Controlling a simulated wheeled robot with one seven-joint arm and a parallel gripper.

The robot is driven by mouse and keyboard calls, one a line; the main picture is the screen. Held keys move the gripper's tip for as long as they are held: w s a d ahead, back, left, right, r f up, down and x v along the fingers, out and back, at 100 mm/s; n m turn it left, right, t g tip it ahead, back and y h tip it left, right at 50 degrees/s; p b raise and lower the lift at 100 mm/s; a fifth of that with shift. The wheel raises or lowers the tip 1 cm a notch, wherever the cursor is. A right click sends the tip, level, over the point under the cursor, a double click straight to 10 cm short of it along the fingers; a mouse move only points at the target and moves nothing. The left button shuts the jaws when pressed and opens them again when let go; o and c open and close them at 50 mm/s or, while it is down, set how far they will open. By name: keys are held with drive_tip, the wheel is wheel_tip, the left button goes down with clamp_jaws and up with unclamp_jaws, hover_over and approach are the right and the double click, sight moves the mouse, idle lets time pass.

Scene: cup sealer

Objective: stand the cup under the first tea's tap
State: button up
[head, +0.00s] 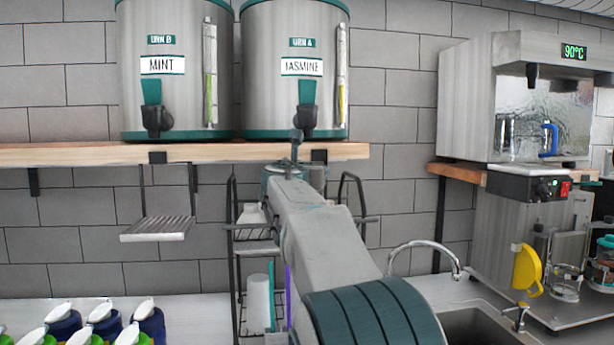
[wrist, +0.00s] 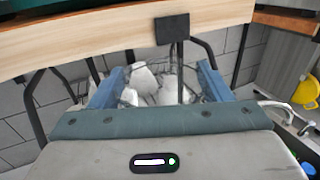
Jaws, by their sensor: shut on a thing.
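My gripper (wrist: 158,78) has its blue fingers on either side of what looks like a clear cup holding white, ice-like chunks (wrist: 146,80). The cup's outline is hard to make out, and a dark bracket partly covers it in the wrist view. In the head view my arm hides the cup and most of the gripper, just below the shelf. The MINT urn (head: 176,95) has a dark tap (head: 155,120). The JASMINE urn (head: 270,100) has its tap (head: 307,118) right above my arm. A slatted drip shelf (head: 157,229) hangs below the MINT tap.
The wooden shelf (head: 80,154) and its brackets are close above my gripper. A black wire rack (head: 234,215) stands behind my arm. Several capped bottles (head: 105,320) stand at lower left. A sink (head: 478,325) with a faucet (head: 425,246) and a 90°C boiler (head: 470,100) are right.

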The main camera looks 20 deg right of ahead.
drive_tip(key=shift+f, duration=0.2)
drive_tip(key=o, duration=1.2)
drive_tip(key=shift+c, duration=0.2)
drive_tip(key=b+v, duration=0.3)
drive_tip(key=v, duration=0.9)
drive_tip(key=shift+r+b, duration=0.15)
drive_tip(key=shift+b, duration=0.15)
